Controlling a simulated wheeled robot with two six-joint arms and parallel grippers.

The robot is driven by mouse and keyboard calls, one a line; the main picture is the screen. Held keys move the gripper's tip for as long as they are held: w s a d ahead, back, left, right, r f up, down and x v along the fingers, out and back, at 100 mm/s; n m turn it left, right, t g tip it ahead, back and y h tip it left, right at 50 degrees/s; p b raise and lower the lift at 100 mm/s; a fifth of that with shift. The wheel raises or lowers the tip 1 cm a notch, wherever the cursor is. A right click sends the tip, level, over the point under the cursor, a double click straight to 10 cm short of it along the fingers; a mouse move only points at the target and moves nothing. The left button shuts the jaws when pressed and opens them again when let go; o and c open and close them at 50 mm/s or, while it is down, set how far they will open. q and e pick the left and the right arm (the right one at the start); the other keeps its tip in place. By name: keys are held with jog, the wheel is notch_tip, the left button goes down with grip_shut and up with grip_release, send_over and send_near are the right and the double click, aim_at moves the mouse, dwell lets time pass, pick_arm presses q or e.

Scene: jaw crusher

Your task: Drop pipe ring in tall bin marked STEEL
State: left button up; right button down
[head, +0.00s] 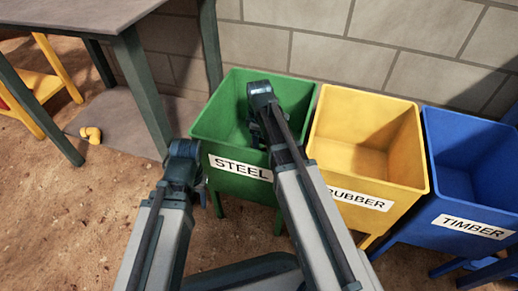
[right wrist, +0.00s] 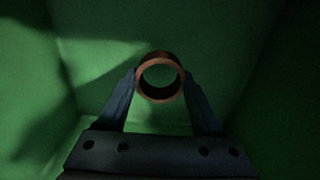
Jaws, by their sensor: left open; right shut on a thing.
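The green bin (head: 240,188) marked STEEL stands on legs at the left end of a row of bins. My right gripper (head: 256,130) points down inside its open top, partly hidden by my arm in the head view. In the right wrist view my right gripper (right wrist: 160,88) is shut on the copper-brown pipe ring (right wrist: 160,56), its two fingers on either side of the ring. Green bin walls (right wrist: 50,60) surround it there. The ring cannot be made out in the head view. My left gripper (head: 186,158) is open and empty, outside the bin's front left corner.
A yellow bin (head: 335,180) marked RUBBER and a blue bin (head: 450,215) marked TIMBER stand to the right. A grey table (head: 80,18) is at the back left. A yellow pipe fitting (head: 91,134) lies near it. A block wall is behind the bins.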

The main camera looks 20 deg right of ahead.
pick_arm(q)
jog(key=shift+f+b, duration=0.3)
jog(key=shift+f, duration=0.5)
pick_arm(e)
jog(key=shift+f, duration=0.75)
pick_arm(q)
jog(key=shift+f+b, duration=0.45)
pick_arm(e)
jog(key=shift+f, duration=0.45)
pick_arm(q)
jog(key=shift+f, duration=0.15)
pick_arm(e)
jog(key=shift+f, duration=0.1)
jog(key=shift+c, duration=0.2)
grip_release()
jog(key=shift+s, duration=0.1)
pick_arm(q)
jog(key=shift+b, duration=0.3)
notch_tip(320, 180, up, 13)
jog(key=p, duration=1.3)
jog(key=shift+p, duration=0.3)
pick_arm(e)
notch_tip(320, 180, up, 13)
